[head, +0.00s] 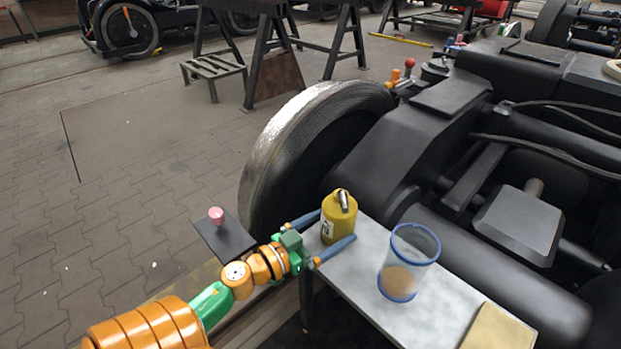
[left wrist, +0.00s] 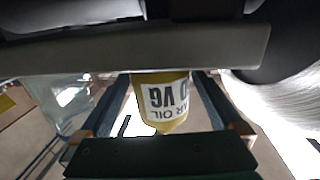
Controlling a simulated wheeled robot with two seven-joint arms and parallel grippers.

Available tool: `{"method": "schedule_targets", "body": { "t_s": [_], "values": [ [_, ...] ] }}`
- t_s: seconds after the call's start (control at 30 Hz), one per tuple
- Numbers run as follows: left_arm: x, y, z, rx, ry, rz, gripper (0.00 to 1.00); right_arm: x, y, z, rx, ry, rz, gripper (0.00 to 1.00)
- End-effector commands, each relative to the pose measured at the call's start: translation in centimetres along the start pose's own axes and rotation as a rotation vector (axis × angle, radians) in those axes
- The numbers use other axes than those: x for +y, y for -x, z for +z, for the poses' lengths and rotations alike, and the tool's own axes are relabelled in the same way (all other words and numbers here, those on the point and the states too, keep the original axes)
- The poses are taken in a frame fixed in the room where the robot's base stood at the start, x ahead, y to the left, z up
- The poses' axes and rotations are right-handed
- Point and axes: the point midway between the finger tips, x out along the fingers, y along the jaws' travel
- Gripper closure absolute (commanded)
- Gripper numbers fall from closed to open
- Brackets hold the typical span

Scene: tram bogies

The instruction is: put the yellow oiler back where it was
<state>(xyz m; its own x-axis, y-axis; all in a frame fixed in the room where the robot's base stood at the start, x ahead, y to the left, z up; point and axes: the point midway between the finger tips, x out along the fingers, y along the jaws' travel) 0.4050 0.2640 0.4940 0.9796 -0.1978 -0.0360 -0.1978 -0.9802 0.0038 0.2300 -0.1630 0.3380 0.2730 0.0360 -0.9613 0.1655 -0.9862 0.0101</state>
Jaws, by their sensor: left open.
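The yellow oiler (head: 339,219) stands upright at the left end of a grey metal table (head: 367,270), beside the large wheel. My left gripper (head: 338,230) is open, with one blue finger on each side of the oiler. In the left wrist view, the oiler (left wrist: 162,100) with its white label sits between the two fingers (left wrist: 165,100). A gap shows between the oiler and each finger there, so the fingers look apart from it. My right gripper is not in view.
A clear cup with blue rims (head: 409,262) stands on the table to the right of the oiler. A tan block (head: 497,328) lies at the table's near end. The wheel (head: 291,140) and black bogie frame (head: 400,150) rise close behind. A pink knob (head: 216,215) on a dark plate is left.

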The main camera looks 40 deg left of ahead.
Motion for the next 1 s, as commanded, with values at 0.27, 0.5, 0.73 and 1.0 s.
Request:
{"method": "schedule_targets", "body": {
  "t_s": [0.27,0.5,0.73,1.0],
  "values": [
    [0.0,6.8,-0.1,-0.005,0.003,-0.004,0.0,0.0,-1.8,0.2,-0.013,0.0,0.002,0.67],
    [0.0,10.0,-0.1,-0.002,-0.002,-0.001,0.0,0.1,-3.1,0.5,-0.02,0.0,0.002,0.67],
    [0.0,10.2,0.0,0.0,-0.002,-0.001,0.0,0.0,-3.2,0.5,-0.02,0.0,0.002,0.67],
    [0.0,10.1,0.0,0.0,-0.002,0.0,0.0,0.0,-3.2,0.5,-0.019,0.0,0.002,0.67]
  ]
}}
